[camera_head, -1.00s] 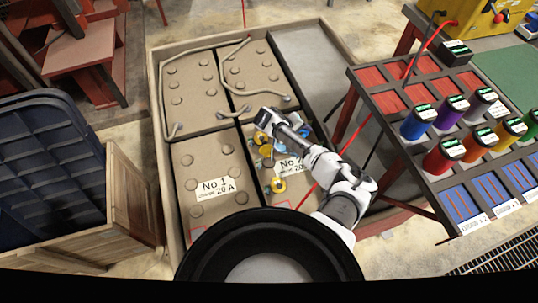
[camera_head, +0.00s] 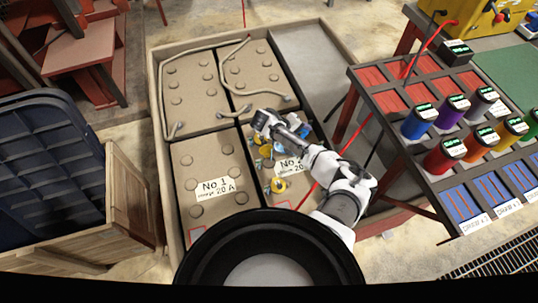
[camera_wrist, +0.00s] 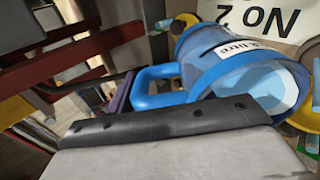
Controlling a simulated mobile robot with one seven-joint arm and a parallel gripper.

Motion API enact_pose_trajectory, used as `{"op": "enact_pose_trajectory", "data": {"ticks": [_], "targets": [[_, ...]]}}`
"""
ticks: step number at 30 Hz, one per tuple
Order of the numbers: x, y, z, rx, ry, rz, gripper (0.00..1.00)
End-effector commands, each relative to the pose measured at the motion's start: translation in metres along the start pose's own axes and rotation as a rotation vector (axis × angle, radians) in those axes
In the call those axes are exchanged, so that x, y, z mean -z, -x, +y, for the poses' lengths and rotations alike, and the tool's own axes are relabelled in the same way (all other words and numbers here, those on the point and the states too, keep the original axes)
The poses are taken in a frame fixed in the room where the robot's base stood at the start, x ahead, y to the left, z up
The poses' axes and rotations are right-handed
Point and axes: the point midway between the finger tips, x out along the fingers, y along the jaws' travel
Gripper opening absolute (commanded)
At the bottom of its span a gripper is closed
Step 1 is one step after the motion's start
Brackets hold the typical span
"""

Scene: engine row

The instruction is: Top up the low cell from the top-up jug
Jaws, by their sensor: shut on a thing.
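The top-up jug is clear blue plastic with a blue handle and a litre label; it fills the upper right of the wrist view (camera_wrist: 235,62). It is tilted, with its open mouth toward the lower right and pale liquid or light inside. My gripper (camera_wrist: 165,122) is shut at the jug's handle; the fingertips' contact is hidden. My arm hides most of the jug there. Cell levels cannot be read.
The No 1 battery (camera_head: 213,165) is to the left, with grey cables on the batteries behind. A rack with coloured cylinders (camera_head: 445,155) stands to the right. A red cable hangs beside the tray. A blue crate (camera_head: 45,165) is at left.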

Motion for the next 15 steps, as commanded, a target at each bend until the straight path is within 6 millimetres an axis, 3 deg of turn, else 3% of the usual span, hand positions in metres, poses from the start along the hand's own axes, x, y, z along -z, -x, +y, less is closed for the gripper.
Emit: {"op": "enact_pose_trajectory", "data": {"ticks": [15], "targets": [[0.0001,0.0017,0.0,-0.028,0.0,-0.001,0.08]]}}
